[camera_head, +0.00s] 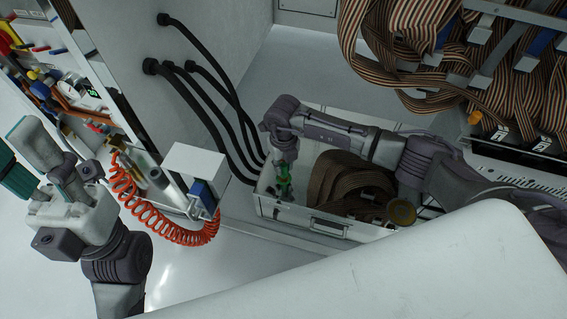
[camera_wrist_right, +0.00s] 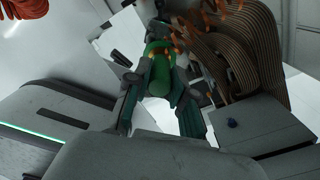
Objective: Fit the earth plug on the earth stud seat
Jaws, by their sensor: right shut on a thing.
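The earth plug is a green cylinder (camera_wrist_right: 158,76) with a yellowish-green top in the right wrist view. My right gripper (camera_wrist_right: 160,95) is shut on it, with one finger on each side. In the head view the right gripper (camera_head: 284,182) points down into the left end of a white open tray or drawer (camera_head: 290,213), with the green plug (camera_head: 284,190) small at its tips. I cannot make out the earth stud seat in either view. My left gripper (camera_head: 35,165) is at the far left; its fingers are seen from behind and their opening is unclear.
A striped ribbon cable bundle (camera_head: 350,185) lies in the tray, right of the gripper. Black cables (camera_head: 225,120) hang from the grey cabinet wall behind. A red coiled hose (camera_head: 165,225) and a white box (camera_head: 195,165) stand left. More ribbon cables (camera_head: 430,50) hang upper right.

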